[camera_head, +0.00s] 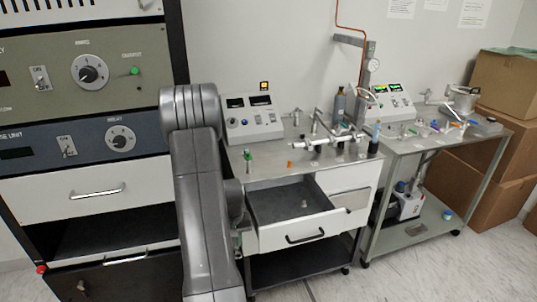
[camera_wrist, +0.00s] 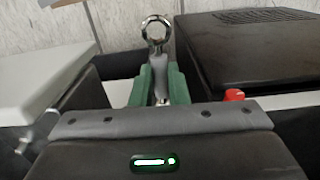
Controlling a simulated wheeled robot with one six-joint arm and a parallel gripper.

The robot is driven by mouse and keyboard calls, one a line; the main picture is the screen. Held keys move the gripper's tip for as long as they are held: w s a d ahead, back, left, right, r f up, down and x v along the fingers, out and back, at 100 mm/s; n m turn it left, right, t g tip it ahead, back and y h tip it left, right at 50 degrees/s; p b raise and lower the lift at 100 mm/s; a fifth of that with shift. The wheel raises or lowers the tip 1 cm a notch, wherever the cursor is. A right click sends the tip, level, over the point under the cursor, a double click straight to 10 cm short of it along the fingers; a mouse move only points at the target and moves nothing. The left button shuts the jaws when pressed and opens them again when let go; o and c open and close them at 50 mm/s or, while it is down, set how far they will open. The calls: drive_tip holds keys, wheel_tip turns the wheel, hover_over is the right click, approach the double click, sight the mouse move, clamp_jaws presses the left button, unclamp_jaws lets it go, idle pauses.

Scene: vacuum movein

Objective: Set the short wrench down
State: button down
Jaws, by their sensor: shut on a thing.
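The short wrench (camera_wrist: 158,62) is metal, with a round ring end pointing away from me in the wrist view. My gripper (camera_wrist: 160,76) has green fingers closed on both sides of its shank. The ring stands clear beyond the fingertips, and the lower end is hidden between the fingers. In the head view my grey arm reaches down in front of the rack, and neither my gripper nor the wrench can be made out there.
An open, grey-lined drawer (camera_head: 290,203) juts from the left bench (camera_head: 262,166), whose top holds instruments. A rack (camera_head: 100,190) with panels stands at left. The wrist view shows a pale surface (camera_wrist: 40,85) at left, a dark box (camera_wrist: 255,50) and a red knob (camera_wrist: 234,95) at right.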

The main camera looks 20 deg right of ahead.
drive_tip(key=w+d+r, duration=0.2)
drive_tip(key=d+r, duration=0.2)
drive_tip(key=r, duration=0.6)
drive_tip(key=w+d+r, duration=0.2)
drive_tip(key=d+r, duration=0.3)
drive_tip(key=r, duration=0.6)
drive_tip(key=shift+w+d+r, duration=0.2)
drive_tip(key=shift+d+r, duration=0.05)
drive_tip(key=shift+r, duration=0.05)
